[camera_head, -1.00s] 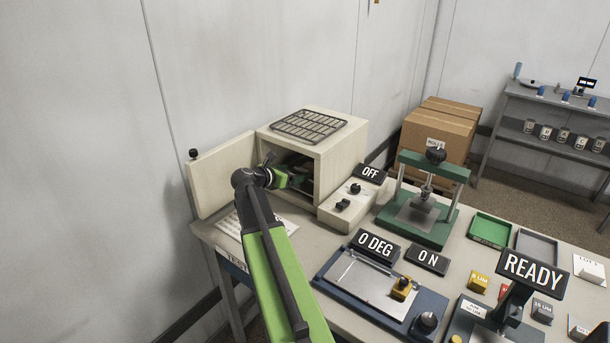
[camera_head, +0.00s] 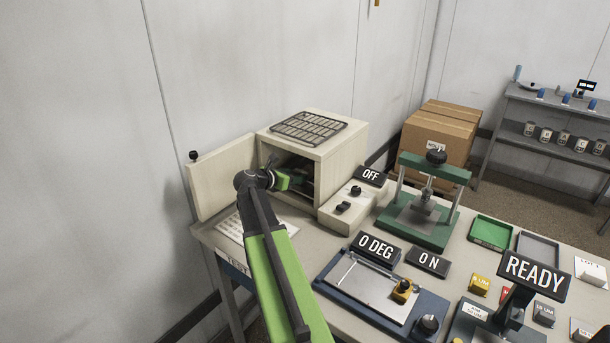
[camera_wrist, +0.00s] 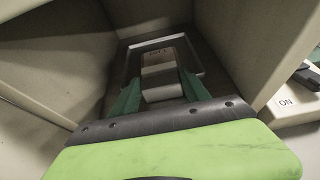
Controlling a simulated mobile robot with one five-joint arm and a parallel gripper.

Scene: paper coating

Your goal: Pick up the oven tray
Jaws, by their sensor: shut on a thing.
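The oven tray (camera_wrist: 194,54) is a dark, shallow rimmed tray inside the open oven (camera_head: 340,165), seen in the wrist view. A pale block with dark lettering (camera_wrist: 158,58) shows within its outline. My gripper (camera_wrist: 161,76) reaches through the oven's opening, with a green finger on each side of a pale, grey-shaded piece at the tray's near side. It is shut on the tray there, though the exact contact is hard to see. In the head view, my gripper (camera_head: 284,181) is at the oven mouth, and the tray is mostly hidden by shadow and my arm.
The oven door (camera_head: 222,178) stands open at the left. A wire rack (camera_head: 308,128) lies on the oven's top. A control box (camera_head: 350,203) marked OFF and a green press (camera_head: 420,220) stand to the right. A printed sheet (camera_head: 285,228) lies below the opening.

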